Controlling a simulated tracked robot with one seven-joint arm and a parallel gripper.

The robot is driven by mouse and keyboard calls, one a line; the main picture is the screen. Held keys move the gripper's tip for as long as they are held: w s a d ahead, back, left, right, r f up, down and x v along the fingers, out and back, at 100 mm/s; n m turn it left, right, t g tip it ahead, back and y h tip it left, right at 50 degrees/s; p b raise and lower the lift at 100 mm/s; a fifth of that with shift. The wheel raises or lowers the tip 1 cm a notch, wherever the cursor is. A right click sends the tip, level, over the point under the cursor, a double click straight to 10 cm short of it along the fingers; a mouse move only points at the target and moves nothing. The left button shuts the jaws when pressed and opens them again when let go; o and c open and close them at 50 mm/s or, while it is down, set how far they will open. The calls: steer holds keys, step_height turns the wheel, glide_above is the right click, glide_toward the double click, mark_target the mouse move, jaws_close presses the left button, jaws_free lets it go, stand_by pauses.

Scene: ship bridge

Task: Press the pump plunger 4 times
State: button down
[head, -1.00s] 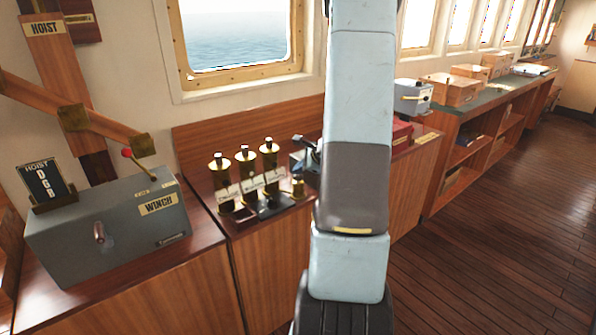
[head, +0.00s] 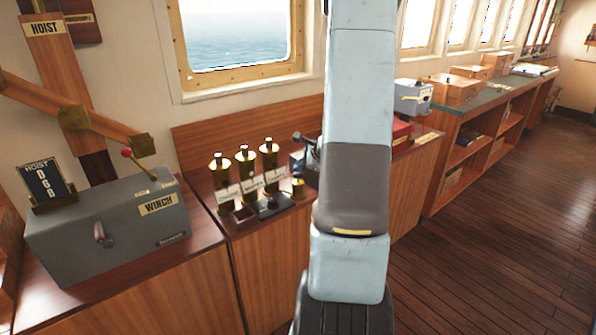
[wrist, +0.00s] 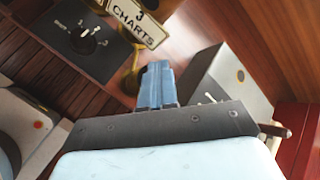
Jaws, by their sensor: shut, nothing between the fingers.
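No part is clearly marked as the pump plunger. Three upright brass cylinders with dark, light-topped caps and white labels stand on the wooden counter; the middle one (head: 246,165) is typical. A short brass fitting (head: 298,188) stands to their right, beside my arm. In the wrist view, my gripper (wrist: 157,72) has its blue fingers together and empty. The fingertips are close beside a brass piece (wrist: 130,78) below a "3 CHARTS" label (wrist: 137,22). I cannot tell whether they touch. In the head view my arm hides part of the counter.
A black panel with a rotary switch (wrist: 90,38) lies left of the fingers in the wrist view; a grey box (wrist: 232,82) is close on the right. The grey winch box (head: 110,225) with a red-knobbed lever stands left. The wooden floor (head: 490,240) at right is clear.

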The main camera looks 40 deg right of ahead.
steer(key=shift+r, duration=1.3)
steer(key=shift+r, duration=2.5)
stand_by(0.4)
step_height(320, 180, up, 4)
steer(key=shift+f, duration=0.2)
glide_above(300, 174)
steer(key=shift+f, duration=4.4)
steer(key=shift+f, duration=0.15)
